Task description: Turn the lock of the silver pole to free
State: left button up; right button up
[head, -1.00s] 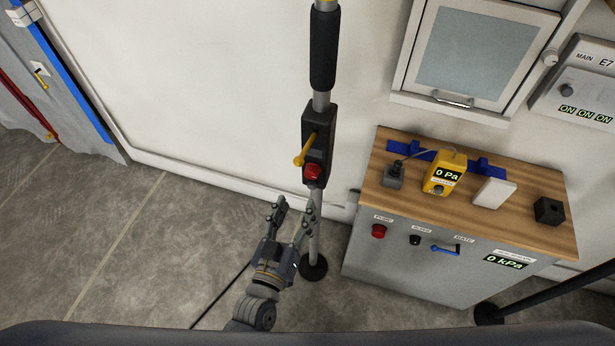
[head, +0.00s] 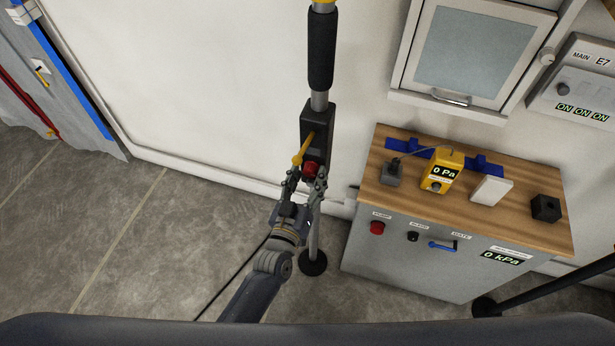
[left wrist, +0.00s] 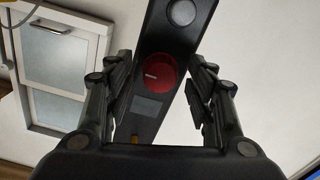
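The silver pole (head: 314,236) stands upright on a round black foot, with a black lock housing (head: 315,129) partway up. A yellow lever (head: 304,149) sticks out of the housing toward the lower left, and a red button (head: 310,169) is at its lower end. My left gripper (head: 306,177) is just below the lever, around the height of the red button. In the left wrist view its open fingers (left wrist: 160,88) stand on either side of the housing, with the red button (left wrist: 157,76) between them and nothing gripped. Only a bit of yellow (left wrist: 135,139) shows low there. My right gripper is not in view.
A wooden-topped bench (head: 465,226) stands right of the pole, with a yellow gauge (head: 441,171), a white block (head: 491,190) and a black block (head: 546,208) on it. A wall cabinet (head: 475,50) hangs above. The floor left of the pole is clear.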

pick_arm(q)
jog(key=c, duration=0.9)
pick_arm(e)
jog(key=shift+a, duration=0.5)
